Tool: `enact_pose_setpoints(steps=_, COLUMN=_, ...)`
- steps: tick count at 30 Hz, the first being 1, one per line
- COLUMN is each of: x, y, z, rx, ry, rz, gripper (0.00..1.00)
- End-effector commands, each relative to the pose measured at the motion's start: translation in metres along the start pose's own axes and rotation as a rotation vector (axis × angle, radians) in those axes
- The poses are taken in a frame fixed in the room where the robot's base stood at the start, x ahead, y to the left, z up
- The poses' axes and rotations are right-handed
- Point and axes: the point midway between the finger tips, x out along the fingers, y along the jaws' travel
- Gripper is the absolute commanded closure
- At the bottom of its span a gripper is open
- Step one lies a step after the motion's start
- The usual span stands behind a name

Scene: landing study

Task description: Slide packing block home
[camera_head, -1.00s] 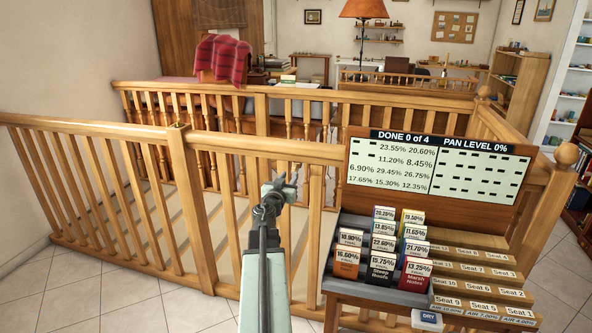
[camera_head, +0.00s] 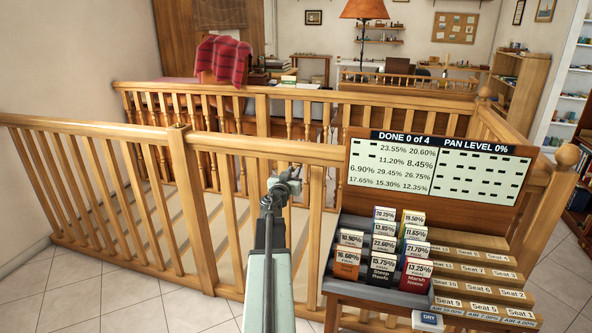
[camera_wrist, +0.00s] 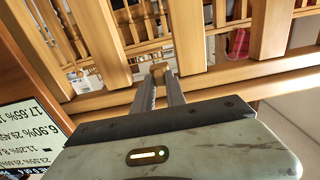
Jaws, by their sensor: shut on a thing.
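My gripper (camera_head: 288,177) is raised in front of the wooden railing, left of the display stand. In the wrist view its two long grey fingers (camera_wrist: 165,92) are close together, shut on a small tan block (camera_wrist: 159,68) at their tips. I cannot tell in the head view what the fingertips hold. On the stand, several labelled cards (camera_head: 382,250) with percentages stand in rows on a dark tray. To their right are wooden steps (camera_head: 470,268) labelled with seats. The board (camera_head: 440,168) above reads "DONE 0 of 4" and "PAN LEVEL 0%".
The wooden railing (camera_head: 90,195) runs behind my arm and around the stairwell. A "DRY" label (camera_head: 428,319) is at the stand's front edge. The tiled floor (camera_head: 110,290) on the left is clear. Shelves and a lamp (camera_head: 363,10) are far behind.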

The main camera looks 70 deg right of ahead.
Motion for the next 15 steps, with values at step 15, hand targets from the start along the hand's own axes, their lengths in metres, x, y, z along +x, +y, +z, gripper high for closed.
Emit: enact_pose_setpoints(steps=15, x=0.000, y=0.024, z=0.000, rx=0.000, ry=0.000, rz=0.003, gripper=1.00)
